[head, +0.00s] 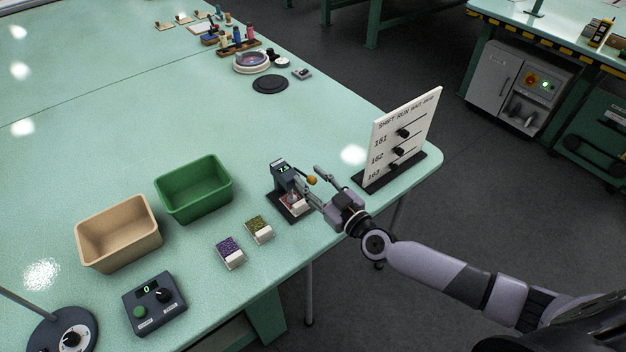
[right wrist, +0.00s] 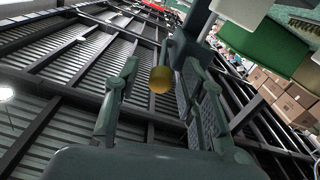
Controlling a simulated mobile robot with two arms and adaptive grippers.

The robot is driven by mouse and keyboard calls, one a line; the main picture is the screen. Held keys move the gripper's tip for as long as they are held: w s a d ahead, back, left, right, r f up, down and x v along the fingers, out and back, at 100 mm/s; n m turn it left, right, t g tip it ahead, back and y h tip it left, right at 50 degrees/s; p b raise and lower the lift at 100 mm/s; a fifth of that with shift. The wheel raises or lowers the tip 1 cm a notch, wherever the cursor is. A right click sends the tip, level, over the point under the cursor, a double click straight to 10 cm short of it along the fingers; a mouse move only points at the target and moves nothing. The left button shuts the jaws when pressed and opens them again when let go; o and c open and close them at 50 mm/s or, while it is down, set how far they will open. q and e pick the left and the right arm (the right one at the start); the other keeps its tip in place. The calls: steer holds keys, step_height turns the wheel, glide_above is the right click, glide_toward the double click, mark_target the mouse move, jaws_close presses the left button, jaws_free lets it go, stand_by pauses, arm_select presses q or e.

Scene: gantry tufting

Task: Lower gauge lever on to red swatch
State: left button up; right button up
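The gauge (head: 281,172) is a small dark device with a lit display, near the table's right edge. A swatch with a white label and a bit of red (head: 292,198) lies on its base, partly hidden by my gripper. The gauge lever ends in an orange knob (head: 312,180), which stands raised beside the gauge head. My right gripper (head: 314,176) is open, its fingers on either side of the knob. In the right wrist view the knob (right wrist: 161,79) shows between the spread fingers, with a gap on both sides. My left gripper is out of view.
A purple swatch (head: 230,246) and an olive swatch (head: 259,227) lie left of the gauge. A white sign board (head: 388,160) stands close to the right of my gripper.

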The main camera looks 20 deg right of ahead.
steer(key=shift+c, duration=0.3)
jaws_close()
stand_by(0.6)
